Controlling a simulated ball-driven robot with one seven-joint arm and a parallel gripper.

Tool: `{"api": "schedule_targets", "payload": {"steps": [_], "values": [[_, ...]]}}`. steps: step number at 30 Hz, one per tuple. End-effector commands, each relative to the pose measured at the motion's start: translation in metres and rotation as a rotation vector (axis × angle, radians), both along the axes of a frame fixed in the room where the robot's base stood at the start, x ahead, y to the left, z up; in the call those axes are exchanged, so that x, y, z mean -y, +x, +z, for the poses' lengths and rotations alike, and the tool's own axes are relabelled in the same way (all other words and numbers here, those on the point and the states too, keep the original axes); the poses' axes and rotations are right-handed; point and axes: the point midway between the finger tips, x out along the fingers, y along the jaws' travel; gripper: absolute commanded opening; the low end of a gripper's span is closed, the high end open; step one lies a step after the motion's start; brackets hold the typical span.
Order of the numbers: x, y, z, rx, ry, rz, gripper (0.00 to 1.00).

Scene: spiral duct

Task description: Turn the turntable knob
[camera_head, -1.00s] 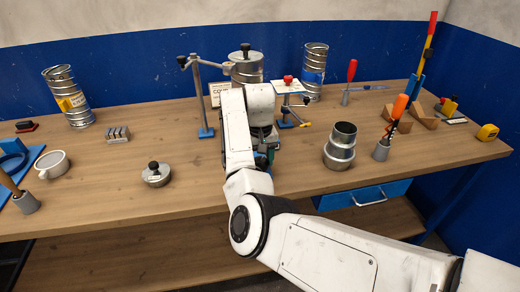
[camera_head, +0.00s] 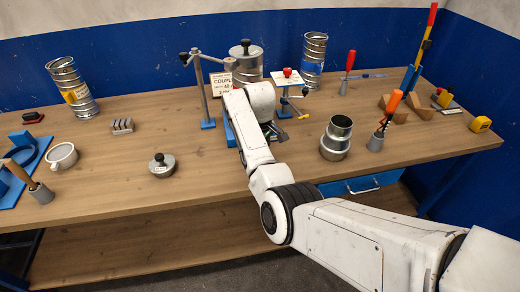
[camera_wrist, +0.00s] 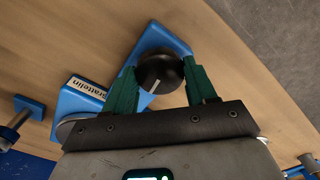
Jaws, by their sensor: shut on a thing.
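The turntable's black round knob (camera_wrist: 160,73) has a white pointer line and sits on a blue base (camera_wrist: 158,36) in the wrist view. A white label (camera_wrist: 86,88) is on the blue part beside it. My gripper (camera_wrist: 160,78) has its green fingers on both sides of the knob, shut on it. A grey disc edge (camera_wrist: 66,131) shows at lower left. In the head view my arm hides the knob and the fingers; a bit of the blue base (camera_head: 228,130) shows left of the arm.
A post stand (camera_head: 203,95) and a large metal canister (camera_head: 245,62) stand behind my arm. A small stand with a red knob (camera_head: 287,75) is close on the right. A metal coupling (camera_head: 336,138) stands further right.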

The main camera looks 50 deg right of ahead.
Motion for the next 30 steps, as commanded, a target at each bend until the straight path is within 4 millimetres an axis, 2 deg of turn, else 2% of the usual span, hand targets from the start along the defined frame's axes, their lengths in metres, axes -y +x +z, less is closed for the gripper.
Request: {"api": "schedule_targets", "payload": {"steps": [19, 20, 27, 30], "values": [[-0.0002, 0.0021, 0.0019, 0.007, -0.002, 0.048, 0.26], [-0.0002, 0.0021, 0.002, 0.007, -0.002, 0.048, 0.59], [0.0, 0.0011, 0.0011, 0.003, -0.001, 0.047, 0.81], [0.0, 0.0008, 0.0008, 0.003, 0.0, 0.047, 0.81]]}}
